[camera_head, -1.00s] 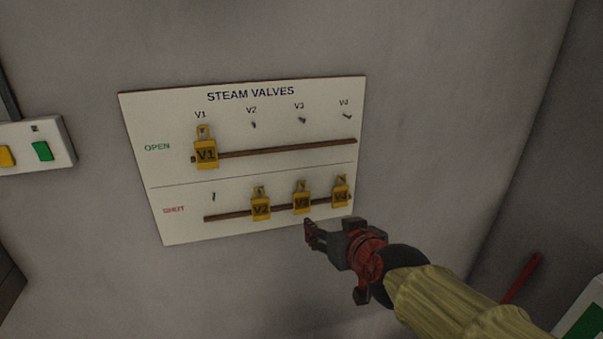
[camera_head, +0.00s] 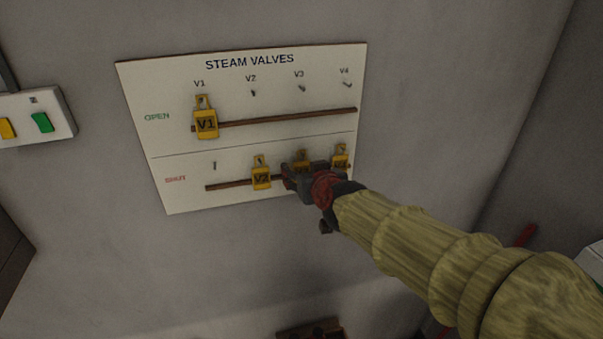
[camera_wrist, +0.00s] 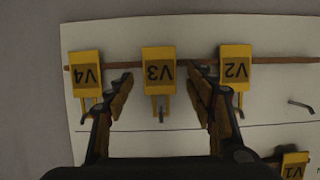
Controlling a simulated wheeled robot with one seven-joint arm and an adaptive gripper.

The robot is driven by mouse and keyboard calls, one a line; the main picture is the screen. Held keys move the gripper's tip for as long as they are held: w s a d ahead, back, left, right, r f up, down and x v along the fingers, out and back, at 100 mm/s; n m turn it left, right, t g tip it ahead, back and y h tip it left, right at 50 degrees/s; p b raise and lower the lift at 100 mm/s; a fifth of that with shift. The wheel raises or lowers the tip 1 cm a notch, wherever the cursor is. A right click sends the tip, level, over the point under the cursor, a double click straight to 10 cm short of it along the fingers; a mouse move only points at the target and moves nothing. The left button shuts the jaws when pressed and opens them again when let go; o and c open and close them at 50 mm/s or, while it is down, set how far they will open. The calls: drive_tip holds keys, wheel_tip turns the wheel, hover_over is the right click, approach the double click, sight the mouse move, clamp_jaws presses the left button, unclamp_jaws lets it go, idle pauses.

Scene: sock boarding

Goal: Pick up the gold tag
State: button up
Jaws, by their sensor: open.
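Several gold tags hang on the white STEAM VALVES board (camera_head: 165,90). Tag V3 (camera_wrist: 159,68) hangs in the SHUT row between tag V2 (camera_wrist: 235,68) and tag V4 (camera_wrist: 86,74). Tag V1 (camera_head: 206,122) hangs in the OPEN row. My gripper (camera_wrist: 159,78) is open, with one finger on each side of V3 in the wrist view, which shows the board upside down. I cannot tell whether the fingers touch V3. In the head view my gripper (camera_head: 289,176) hides most of V3, and only its top (camera_head: 302,155) shows.
Brown rails, the upper one (camera_head: 280,117) in the OPEN row, run behind the tags. Small hooks stick out of the board. V2 and V4 hang close beside my fingers. A switch box (camera_head: 22,118) is on the wall at left.

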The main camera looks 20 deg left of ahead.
drive_tip(key=shift+c, duration=0.3)
drive_tip(key=shift+c, duration=1.2)
drive_tip(key=c, duration=0.6)
drive_tip(key=shift+o, duration=0.2)
drive_tip(key=shift+r, duration=0.1)
drive_tip(key=shift+s+d+r, duration=0.1)
drive_tip(key=shift+s+r, duration=0.05)
drive_tip(key=r+p+v, duration=0.1)
drive_tip(key=p+v, duration=0.6)
drive_tip(key=v, duration=0.7)
drive_tip(key=shift+r, duration=0.5)
drive_tip(key=shift+s+d, duration=0.25)
drive_tip(key=shift+s, duration=0.15)
